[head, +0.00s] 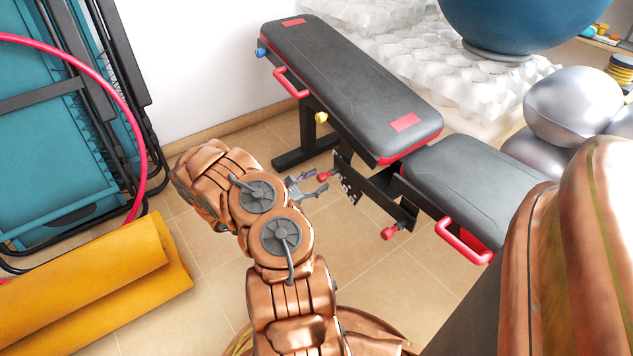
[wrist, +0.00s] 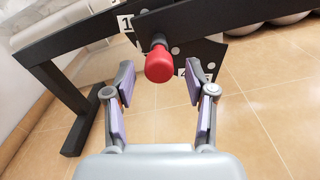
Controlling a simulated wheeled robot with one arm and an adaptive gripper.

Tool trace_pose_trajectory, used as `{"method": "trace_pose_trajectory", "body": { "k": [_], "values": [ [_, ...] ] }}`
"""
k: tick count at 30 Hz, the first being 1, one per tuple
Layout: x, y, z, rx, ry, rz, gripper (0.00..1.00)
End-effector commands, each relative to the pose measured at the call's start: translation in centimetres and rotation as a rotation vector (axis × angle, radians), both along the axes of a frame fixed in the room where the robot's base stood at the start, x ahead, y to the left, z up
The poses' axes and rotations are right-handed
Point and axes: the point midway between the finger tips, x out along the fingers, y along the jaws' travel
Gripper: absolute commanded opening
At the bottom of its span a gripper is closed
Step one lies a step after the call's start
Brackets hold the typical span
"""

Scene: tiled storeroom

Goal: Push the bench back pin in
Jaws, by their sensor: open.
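A black weight bench (head: 345,75) with red trim stands at the centre right in the head view. A red pin knob (head: 324,176) sticks out beside its numbered plate (head: 346,180), below the back pad. In the wrist view the red knob (wrist: 159,64) is at upper centre, with the numbered plate (wrist: 205,52) behind it. My gripper (head: 312,184) is open and empty, close to the knob in the head view. In the wrist view my gripper's fingers (wrist: 163,84) stand apart to the left and right of the knob, with no visible contact. The pin shaft is mostly hidden behind the knob.
A second red knob (head: 390,232) sits lower on the frame, under the seat pad (head: 465,185). A yellow knob (head: 321,117) is on the rear post. A rolled yellow mat (head: 90,280) lies at left.

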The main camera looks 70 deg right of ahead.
Motion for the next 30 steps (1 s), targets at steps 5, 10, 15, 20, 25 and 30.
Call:
{"method": "trace_pose_trajectory", "body": {
  "k": [5,10,15,20,25,30],
  "values": [
    [0.5,0.7,0.0,0.000,0.000,0.003,0.55],
    [1.6,2.6,0.0,0.000,0.000,0.004,0.55],
    [3.0,5.0,0.0,0.000,0.000,0.004,0.55],
    [4.3,7.3,0.0,-0.001,0.000,0.004,0.55],
    [5.3,9.1,0.0,-0.002,0.001,0.003,0.55],
    [5.8,10.2,0.0,-0.001,0.001,0.001,0.55]
  ]
}}
